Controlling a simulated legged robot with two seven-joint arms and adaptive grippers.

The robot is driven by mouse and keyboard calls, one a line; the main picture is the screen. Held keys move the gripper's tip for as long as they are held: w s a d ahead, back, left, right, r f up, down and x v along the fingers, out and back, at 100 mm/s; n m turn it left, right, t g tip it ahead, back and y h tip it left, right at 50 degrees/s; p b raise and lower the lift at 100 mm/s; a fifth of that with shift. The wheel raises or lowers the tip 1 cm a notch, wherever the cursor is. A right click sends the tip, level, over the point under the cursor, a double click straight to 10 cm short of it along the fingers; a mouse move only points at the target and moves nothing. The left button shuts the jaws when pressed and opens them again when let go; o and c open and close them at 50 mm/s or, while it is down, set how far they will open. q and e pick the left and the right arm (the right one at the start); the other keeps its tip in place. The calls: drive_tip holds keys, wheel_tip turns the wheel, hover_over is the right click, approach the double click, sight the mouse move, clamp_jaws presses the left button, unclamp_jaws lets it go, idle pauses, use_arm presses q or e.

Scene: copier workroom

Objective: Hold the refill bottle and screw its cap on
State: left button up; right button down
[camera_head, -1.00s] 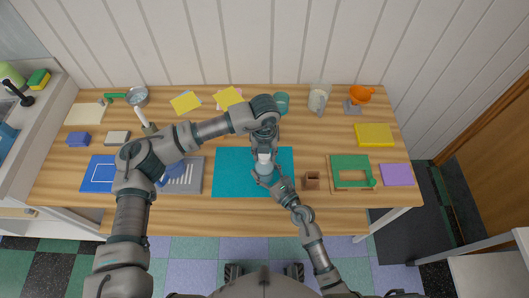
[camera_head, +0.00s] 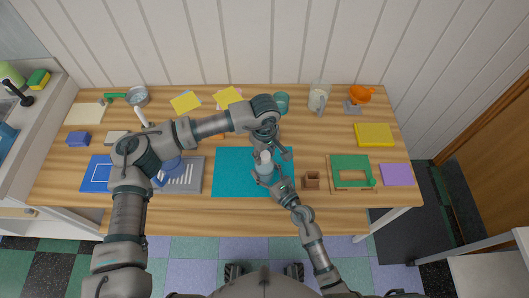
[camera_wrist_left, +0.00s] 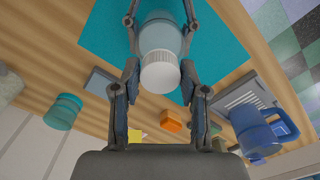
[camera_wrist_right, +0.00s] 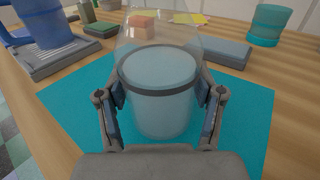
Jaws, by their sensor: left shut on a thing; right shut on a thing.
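The refill bottle (camera_head: 264,170) is clear with pale blue content and stands upright over the teal mat (camera_head: 230,182). Its white ribbed cap (camera_wrist_left: 160,72) sits at the bottle's mouth; how far it is threaded I cannot tell. My left gripper (camera_head: 266,151) reaches down from above, shut on the cap, with a finger on either side in the left wrist view. My right gripper (camera_head: 268,180) is shut around the bottle's body from the front. The right wrist view shows the bottle (camera_wrist_right: 160,105) between its fingers; the cap is out of that view.
A brown block (camera_head: 312,180) and a green frame (camera_head: 352,162) lie right of the mat. A blue jug (camera_wrist_left: 262,138) on a grey tray stands left of it. A teal cup (camera_head: 281,102) and a clear pitcher (camera_head: 319,97) stand behind. My left arm spans the table's left half.

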use_arm(q)
drive_tip(key=o, duration=1.3)
drive_tip(key=shift+w, duration=0.1)
use_arm(e)
drive_tip(key=shift+a, duration=0.1)
use_arm(q)
drive_tip(key=shift+r, duration=2.25)
drive_tip(key=shift+c, duration=0.3)
